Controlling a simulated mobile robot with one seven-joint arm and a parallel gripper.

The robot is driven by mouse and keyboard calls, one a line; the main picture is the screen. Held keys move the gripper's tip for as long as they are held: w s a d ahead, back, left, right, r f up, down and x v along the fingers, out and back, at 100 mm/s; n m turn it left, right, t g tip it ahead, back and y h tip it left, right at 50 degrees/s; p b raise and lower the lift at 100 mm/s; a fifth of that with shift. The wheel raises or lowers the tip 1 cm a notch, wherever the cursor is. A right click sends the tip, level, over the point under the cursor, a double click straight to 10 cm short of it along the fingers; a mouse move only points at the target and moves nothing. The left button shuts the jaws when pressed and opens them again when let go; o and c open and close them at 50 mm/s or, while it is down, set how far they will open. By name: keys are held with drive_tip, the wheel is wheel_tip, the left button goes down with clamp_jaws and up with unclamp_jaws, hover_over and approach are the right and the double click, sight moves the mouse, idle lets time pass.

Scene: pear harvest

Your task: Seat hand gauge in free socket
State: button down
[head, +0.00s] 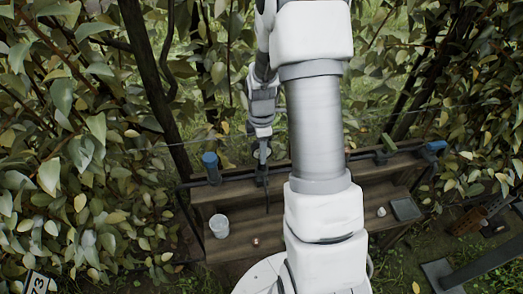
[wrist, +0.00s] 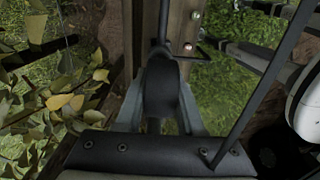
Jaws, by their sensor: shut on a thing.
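My gripper (head: 263,140) hangs above the back edge of the wooden stepped bench, left of my arm's column in the head view. In the wrist view my gripper (wrist: 158,118) is shut on a dark, rounded handle, which I take for the hand gauge (wrist: 161,85). A thin dark shaft runs from it toward the top of the picture. In the head view the dark gauge (head: 264,168) points down from the fingers, roughly upright. I cannot tell whether it touches the bench. I cannot make out the free socket for certain.
The wooden bench (head: 237,193) has a blue-topped item (head: 210,166) at its left end and another (head: 433,149) at its right. A white cup (head: 219,226), a grey tray (head: 405,209) and small round items lie on it. Leafy branches crowd both sides; my arm hides the bench's middle.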

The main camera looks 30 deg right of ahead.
drive_tip(key=shift+f+b, duration=0.45)
drive_tip(key=shift+f, duration=0.15)
idle(0.3)
drive_tip(key=shift+c, duration=2.2)
unclamp_jaws()
wheel_tip(320, 180, up, 18)
drive_tip(key=p, duration=0.2)
drive_tip(key=shift+f+p, duration=0.25)
drive_tip(key=shift+p, duration=0.1)
